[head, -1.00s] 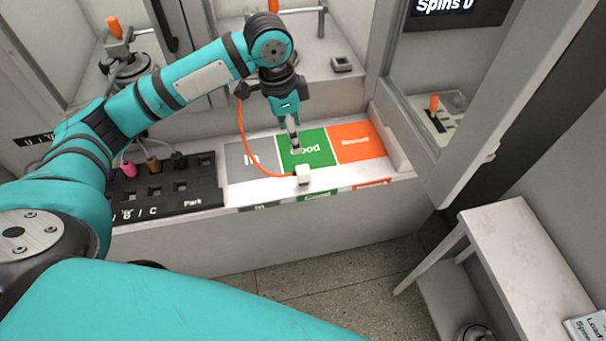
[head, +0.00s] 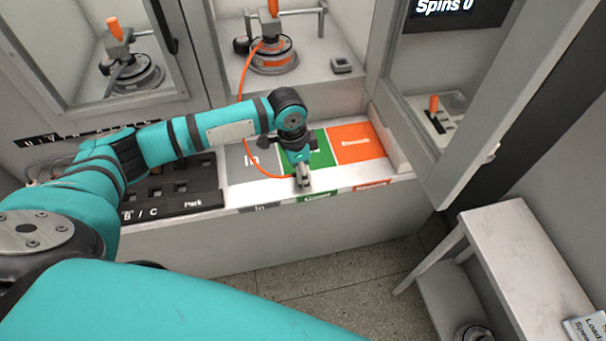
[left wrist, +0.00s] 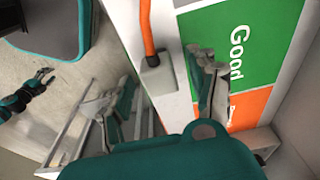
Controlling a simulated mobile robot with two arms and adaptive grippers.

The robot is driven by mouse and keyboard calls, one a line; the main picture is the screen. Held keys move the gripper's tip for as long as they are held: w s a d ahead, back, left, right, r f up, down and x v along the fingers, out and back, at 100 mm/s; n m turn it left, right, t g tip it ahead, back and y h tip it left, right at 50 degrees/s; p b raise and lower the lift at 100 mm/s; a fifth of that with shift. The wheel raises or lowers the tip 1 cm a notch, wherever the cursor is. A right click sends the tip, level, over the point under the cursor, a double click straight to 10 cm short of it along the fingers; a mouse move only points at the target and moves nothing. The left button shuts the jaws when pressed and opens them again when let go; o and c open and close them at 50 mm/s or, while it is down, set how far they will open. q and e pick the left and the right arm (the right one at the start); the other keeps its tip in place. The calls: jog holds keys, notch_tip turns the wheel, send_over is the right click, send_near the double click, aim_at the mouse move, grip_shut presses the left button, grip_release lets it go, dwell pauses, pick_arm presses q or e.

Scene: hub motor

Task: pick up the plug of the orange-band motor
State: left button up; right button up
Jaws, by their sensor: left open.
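The orange-band motor (head: 273,58) stands in the open bay at the back centre of the head view. Its orange cable (head: 248,165) runs down onto the ledge. In the left wrist view the cable (left wrist: 147,28) ends in a pale, blocky plug (left wrist: 154,78) beside the green "Good" field. My left gripper (head: 303,184) points down over the ledge's front edge and hides the plug in the head view. In the left wrist view my left gripper (left wrist: 165,92) is open, with one finger on either side of the plug and no visible grip on it.
The grey "In" (head: 252,160), green "Good" (head: 322,158) and orange (head: 355,143) fields lie on the ledge. A black Park rack (head: 180,200) is at left. An open door frame (head: 480,130) and a small white table (head: 520,240) stand at right.

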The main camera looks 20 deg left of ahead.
pick_arm(q)
jog(key=shift+f, duration=0.15)
jog(key=shift+c, duration=0.2)
grip_shut()
